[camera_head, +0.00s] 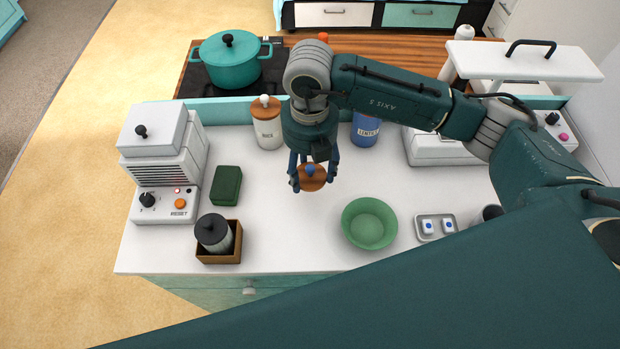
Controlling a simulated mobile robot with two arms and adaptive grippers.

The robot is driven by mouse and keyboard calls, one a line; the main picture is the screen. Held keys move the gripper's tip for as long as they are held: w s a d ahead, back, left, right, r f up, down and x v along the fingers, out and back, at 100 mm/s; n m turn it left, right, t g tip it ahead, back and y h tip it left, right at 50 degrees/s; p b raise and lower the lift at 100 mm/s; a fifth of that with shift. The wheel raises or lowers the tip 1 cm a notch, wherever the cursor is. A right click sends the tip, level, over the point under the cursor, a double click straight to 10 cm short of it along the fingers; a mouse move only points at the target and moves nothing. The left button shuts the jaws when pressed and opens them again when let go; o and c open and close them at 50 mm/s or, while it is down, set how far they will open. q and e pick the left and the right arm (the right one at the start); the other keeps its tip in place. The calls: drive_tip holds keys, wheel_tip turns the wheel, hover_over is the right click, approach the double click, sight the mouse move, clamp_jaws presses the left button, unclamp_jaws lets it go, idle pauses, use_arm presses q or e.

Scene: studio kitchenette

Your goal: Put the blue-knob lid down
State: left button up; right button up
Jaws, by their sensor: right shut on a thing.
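The blue-knob lid (312,184) is a round wooden disc with a blue knob. My right gripper (312,172) is shut on its knob from above, with the fingers on either side. The lid appears over the middle of the white counter (290,230); I cannot tell how far above it. A blue jar (366,130) with a lentils label stands behind and to the right, its top hidden by my right arm. A jar labelled rice (268,130) stands behind and to the left, with a wooden lid and pale knob. My left gripper is not in view.
A green bowl (369,224) stands front right of the lid, beside a small tray (436,238) with two white blocks. A dark green box (226,185), a brown holder (220,258) with a black-topped canister and a white appliance (160,165) are left. Counter between box and bowl is clear.

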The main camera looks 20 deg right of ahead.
sight(310, 177)
drive_tip(key=shift+f, duration=0.75)
wheel_tip(310, 177, down, 4)
drive_tip(key=shift+r+p, duration=0.1)
drive_tip(key=shift+p, duration=0.35)
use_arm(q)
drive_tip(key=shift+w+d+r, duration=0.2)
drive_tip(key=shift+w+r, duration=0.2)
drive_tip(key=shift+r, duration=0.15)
use_arm(e)
drive_tip(key=shift+f, duration=0.3)
drive_tip(key=o, duration=1.1)
drive_tip(key=shift+r, duration=0.1)
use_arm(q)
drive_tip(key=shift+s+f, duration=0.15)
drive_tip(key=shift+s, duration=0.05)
